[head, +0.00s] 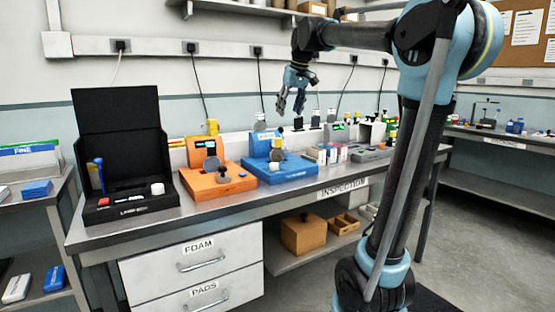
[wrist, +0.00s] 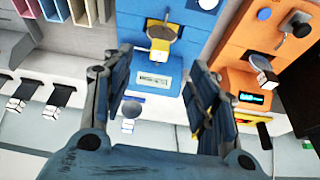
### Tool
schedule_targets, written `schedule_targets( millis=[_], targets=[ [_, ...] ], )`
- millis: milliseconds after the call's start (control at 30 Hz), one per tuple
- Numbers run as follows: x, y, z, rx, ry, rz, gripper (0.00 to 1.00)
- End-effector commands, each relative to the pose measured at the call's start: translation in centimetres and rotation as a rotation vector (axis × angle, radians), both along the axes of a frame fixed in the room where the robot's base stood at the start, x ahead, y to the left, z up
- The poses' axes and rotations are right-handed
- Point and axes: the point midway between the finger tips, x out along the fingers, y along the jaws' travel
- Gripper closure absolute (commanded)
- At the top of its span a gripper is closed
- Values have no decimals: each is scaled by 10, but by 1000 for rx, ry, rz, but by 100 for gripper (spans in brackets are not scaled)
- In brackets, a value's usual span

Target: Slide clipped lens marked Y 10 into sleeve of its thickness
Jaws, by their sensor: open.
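My gripper (head: 290,106) is open and empty, hanging above the back of the bench over the blue device. Its fingers also frame the wrist view (wrist: 160,75). Between them a yellow part with a white block (wrist: 160,46) sits on the blue device (wrist: 147,108); the gripper is apart from it. Several dark clips with white blocks (wrist: 58,98) stand along a white rack at the left of the wrist view. No marking Y 10 can be read, so I cannot tell which clip holds that lens. Coloured upright sleeves (wrist: 75,12) show at the top left; their labels are not readable.
The blue device (head: 283,172) stands beside an orange device (head: 216,183). An open black case (head: 130,208) is at the bench's left end. Small coloured boxes (head: 322,155) and a grey tray (head: 372,155) lie to the right. The bench's front edge has a clear strip.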

Motion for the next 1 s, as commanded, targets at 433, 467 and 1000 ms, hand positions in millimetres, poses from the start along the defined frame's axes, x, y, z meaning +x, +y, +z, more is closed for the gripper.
schedule_targets(
  millis=[433,467,1000],
  targets=[
    [29,28,-10,5,-12,38,47],
    [31,29,-15,5,-12,38,47],
    [56,46,-91,6,-12,36,47]
  ],
)
